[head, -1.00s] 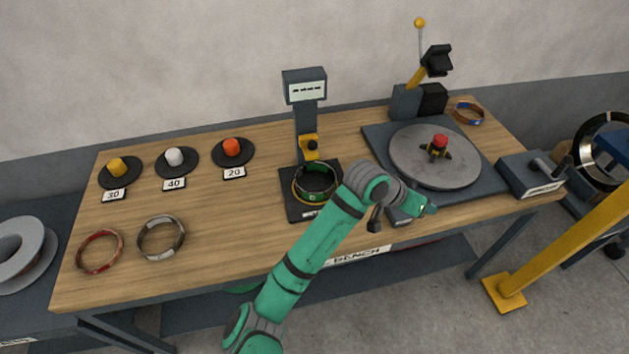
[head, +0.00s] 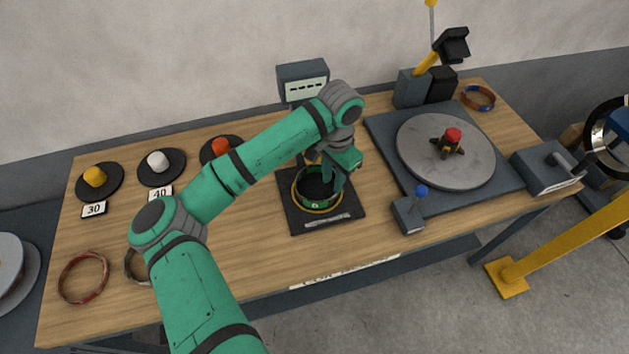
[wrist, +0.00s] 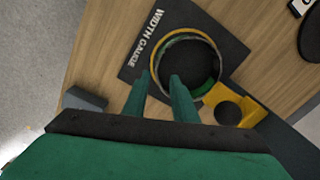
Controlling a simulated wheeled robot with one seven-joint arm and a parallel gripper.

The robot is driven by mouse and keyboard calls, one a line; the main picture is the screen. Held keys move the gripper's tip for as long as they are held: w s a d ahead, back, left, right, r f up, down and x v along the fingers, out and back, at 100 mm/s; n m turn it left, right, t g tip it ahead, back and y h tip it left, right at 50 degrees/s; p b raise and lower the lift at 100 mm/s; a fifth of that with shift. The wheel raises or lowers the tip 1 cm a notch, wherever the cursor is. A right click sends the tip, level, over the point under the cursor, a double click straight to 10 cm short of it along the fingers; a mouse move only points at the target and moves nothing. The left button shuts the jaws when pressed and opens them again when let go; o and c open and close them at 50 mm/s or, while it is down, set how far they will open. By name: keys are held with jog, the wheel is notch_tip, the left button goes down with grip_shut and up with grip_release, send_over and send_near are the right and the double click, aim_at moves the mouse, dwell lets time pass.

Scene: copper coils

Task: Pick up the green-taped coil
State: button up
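The green-taped coil (head: 315,206) lies flat on the dark width gauge plate (head: 350,208) in the middle of the bench. In the wrist view the coil (wrist: 188,35) shows as a ring, partly covered by one of my fingers. My gripper (head: 334,180) points down over the coil's right side. In the wrist view my gripper (wrist: 160,78) is open, its two green fingers apart with the near part of the coil's rim around and between the tips. I cannot tell how far the fingertips reach below the rim.
The gauge's upright post with a display (head: 303,85) stands behind the coil. A yellow gauge part (wrist: 232,105) is close to my fingers. A blue-knobbed lever box (head: 408,214) and a turntable (head: 418,168) are to the right. Other coils (head: 84,278) lie at the left.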

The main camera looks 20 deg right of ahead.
aim_at(332, 197)
jog(key=shift+s+d+f, duration=0.1)
jog(key=shift+s+f, duration=0.1)
jog(key=shift+f, duration=0.45)
jog(key=shift+s+f, duration=0.15)
jog(key=shift+f, duration=3.1)
jog(key=shift+c, duration=0.3)
grip_shut()
